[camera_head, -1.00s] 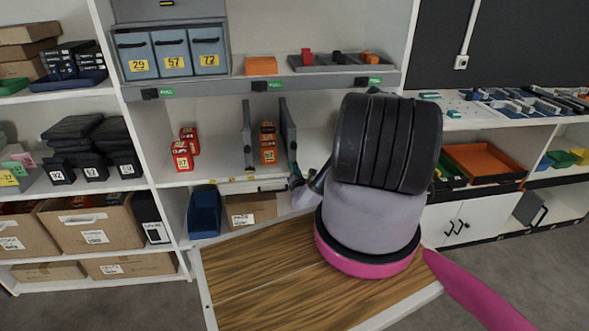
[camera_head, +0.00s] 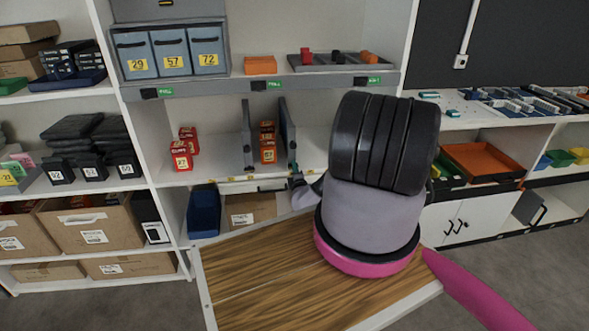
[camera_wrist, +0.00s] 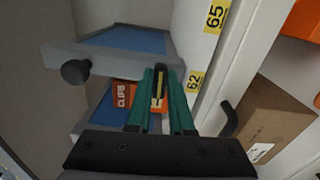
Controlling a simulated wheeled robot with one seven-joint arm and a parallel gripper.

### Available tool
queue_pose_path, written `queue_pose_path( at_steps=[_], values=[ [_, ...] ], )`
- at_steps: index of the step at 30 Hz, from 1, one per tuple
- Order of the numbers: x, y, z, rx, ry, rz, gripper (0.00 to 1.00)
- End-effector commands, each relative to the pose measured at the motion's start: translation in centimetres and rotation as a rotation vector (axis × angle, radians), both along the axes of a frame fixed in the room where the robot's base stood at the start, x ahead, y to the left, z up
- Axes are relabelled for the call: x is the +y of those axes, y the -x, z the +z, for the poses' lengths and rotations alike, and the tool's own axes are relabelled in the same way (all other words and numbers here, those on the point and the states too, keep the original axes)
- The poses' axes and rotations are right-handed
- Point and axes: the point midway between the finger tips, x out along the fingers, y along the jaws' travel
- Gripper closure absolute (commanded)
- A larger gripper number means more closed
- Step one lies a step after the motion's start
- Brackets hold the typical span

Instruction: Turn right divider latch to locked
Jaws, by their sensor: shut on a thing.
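The right divider (camera_head: 288,128) is a grey upright panel on the middle shelf, with the left divider (camera_head: 247,138) beside it. In the wrist view a divider with a grey edge and blue face (camera_wrist: 140,41) lies across the top, with a black knob (camera_wrist: 76,72) on it. My gripper (camera_wrist: 160,78) has green fingers, shut on a small yellow and black piece (camera_wrist: 158,92), seemingly the latch. How far the latch is turned cannot be told.
Orange clips boxes (camera_head: 267,148) stand between the dividers, close behind my fingers. Red boxes (camera_head: 182,157) stand further left. The white shelf edge with yellow labels (camera_wrist: 214,17) is right of my fingers in the wrist view. A blue bin (camera_head: 204,211) and a brown carton (camera_head: 251,209) are below.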

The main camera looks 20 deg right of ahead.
Motion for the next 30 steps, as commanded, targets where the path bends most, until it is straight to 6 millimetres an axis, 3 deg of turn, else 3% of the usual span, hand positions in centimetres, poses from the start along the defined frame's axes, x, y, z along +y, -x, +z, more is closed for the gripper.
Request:
queue_pose_path(
  at_steps=[22, 23, 24, 30],
  values=[
    [0.04, 0.1, -0.16, -0.02, -0.08, 0.0, 1.0],
    [0.03, 0.11, -0.16, -0.02, -0.08, 0.0, 0.69],
    [0.03, 0.1, -0.15, -0.02, -0.08, 0.0, 0.53],
    [0.02, 0.06, -0.1, -0.02, -0.078, 0.0, 0.5]
  ],
)
